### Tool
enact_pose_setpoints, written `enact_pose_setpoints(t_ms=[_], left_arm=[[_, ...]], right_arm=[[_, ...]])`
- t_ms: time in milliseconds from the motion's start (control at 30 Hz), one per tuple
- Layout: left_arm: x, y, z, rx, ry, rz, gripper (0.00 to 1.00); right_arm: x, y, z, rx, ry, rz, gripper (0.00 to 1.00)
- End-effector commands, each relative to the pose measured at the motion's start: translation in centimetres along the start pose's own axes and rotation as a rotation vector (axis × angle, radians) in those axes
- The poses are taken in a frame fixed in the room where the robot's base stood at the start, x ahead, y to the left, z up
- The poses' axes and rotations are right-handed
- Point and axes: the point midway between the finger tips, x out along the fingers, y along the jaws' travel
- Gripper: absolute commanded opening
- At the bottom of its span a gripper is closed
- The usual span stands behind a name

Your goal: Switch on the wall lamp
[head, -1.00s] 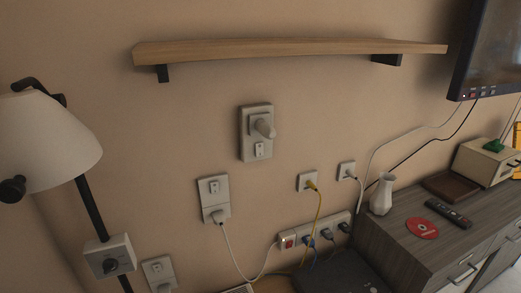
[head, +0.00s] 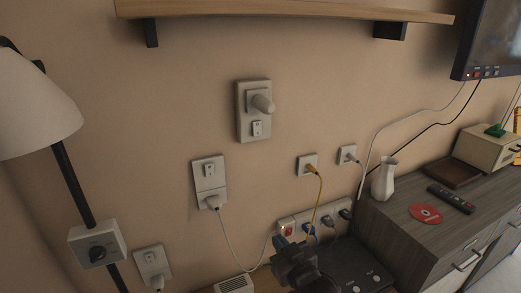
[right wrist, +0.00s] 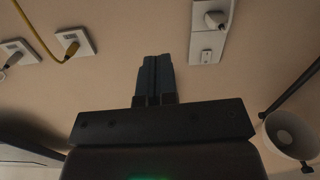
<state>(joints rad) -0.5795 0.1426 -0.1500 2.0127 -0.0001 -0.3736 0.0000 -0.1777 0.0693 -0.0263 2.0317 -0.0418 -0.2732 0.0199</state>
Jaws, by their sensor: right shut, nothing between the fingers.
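The wall lamp has a white shade (head: 35,100) at the left of the head view, a black pole (head: 72,185) and a pale box with a black knob (head: 98,252). The shade also shows at the right of the right wrist view (right wrist: 290,136); I see no glow. My right gripper (head: 281,241) is shut and empty, low in the head view, well right of the lamp and in front of the power strip. Its closed fingers (right wrist: 156,65) point toward the wall in the wrist view. My left gripper is not in view.
Other wall fittings are a switch plate with a plug (head: 209,181), a plate with a rounded knob-like part (head: 254,110) and a yellow-cord socket (head: 308,165). A wooden shelf (head: 280,12) juts out above. A grey cabinet (head: 400,235) stands at right. Cords hang low.

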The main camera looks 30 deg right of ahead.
Motion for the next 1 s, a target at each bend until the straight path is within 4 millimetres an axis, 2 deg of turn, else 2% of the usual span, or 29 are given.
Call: enact_pose_setpoints(t_ms=[33,233,333,433,633,1000], left_arm=[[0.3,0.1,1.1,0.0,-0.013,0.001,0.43],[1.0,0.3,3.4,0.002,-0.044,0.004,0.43],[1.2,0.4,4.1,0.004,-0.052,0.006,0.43],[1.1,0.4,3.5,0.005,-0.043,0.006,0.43],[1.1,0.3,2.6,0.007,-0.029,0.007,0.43],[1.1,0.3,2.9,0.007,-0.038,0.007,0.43]], right_arm=[[1.1,0.1,-0.9,0.006,0.052,0.008,0.0],[3.9,1.2,-7.1,0.032,0.299,0.051,0.0],[4.3,2.1,-10.5,0.047,0.45,0.074,0.0],[3.5,3.0,-13.0,0.052,0.565,0.089,0.0],[2.0,3.2,-15.0,0.059,0.685,0.076,0.0],[1.8,3.1,-15.2,0.076,0.71,0.063,0.0]])
